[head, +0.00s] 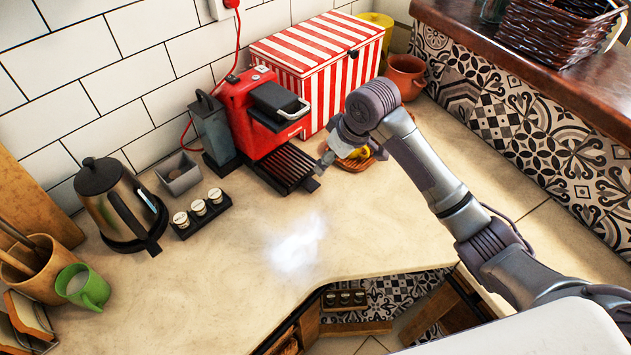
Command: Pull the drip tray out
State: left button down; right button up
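The red coffee machine (262,112) stands on the counter against the tiled wall. Its black slatted drip tray (288,168) sticks out at the front, low above the counter. My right gripper (322,165) is just beside the tray's front right corner, pointing down toward it. Its fingers are small and partly hidden behind its own wrist, so I cannot tell whether they touch the tray or are open or shut. My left gripper is not in view.
A red-striped box (318,62) stands right of the machine. A wooden dish with food (355,160) lies close behind my gripper. A kettle (115,200) and a black capsule holder (201,215) are at the left. The counter before the tray is clear.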

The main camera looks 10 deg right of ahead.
aim_at(313, 186)
jog(key=p+x, duration=0.1)
jog(key=x, duration=1.2)
jog(key=shift+w+f, duration=0.1)
jog(key=shift+f, duration=0.1)
grip_shut()
